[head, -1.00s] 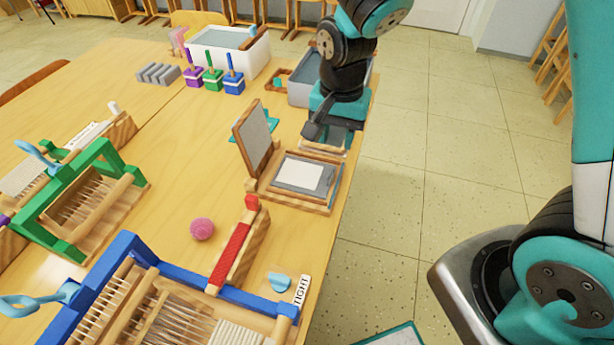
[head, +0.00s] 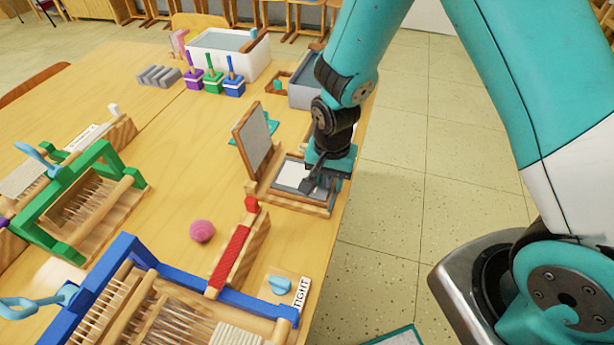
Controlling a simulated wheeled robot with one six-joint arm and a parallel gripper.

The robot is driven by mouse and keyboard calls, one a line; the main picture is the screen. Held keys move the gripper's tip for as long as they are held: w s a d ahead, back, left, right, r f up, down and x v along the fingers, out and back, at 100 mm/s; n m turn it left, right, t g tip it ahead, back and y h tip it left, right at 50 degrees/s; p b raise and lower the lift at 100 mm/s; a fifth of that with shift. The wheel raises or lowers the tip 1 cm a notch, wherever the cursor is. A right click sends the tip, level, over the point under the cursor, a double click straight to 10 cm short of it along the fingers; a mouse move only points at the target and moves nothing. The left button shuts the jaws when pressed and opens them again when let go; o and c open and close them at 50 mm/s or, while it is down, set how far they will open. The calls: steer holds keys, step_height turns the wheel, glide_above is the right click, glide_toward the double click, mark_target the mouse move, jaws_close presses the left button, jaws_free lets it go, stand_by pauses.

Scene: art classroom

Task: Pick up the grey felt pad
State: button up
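A flat grey pad (head: 289,173), which looks like the felt pad, lies in a shallow wooden tray (head: 296,202) near the table's right edge. Part of a pale sheet shows on it. My gripper (head: 309,187) is over the right part of this tray and hides much of the pad and sheet. One dark finger shows, pointing down and left close above the pad; the other finger is hidden. I cannot tell whether the fingers touch the pad or how far apart they are.
A hinged wooden frame with a grey panel (head: 256,143) stands upright at the tray's left. A red-topped wooden bar (head: 232,252), pink ball (head: 202,231) and blue loom (head: 120,258) are nearer. A grey tub (head: 303,92) stands behind.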

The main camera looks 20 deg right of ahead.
jaws_close()
steer(key=shift+r, duration=0.15)
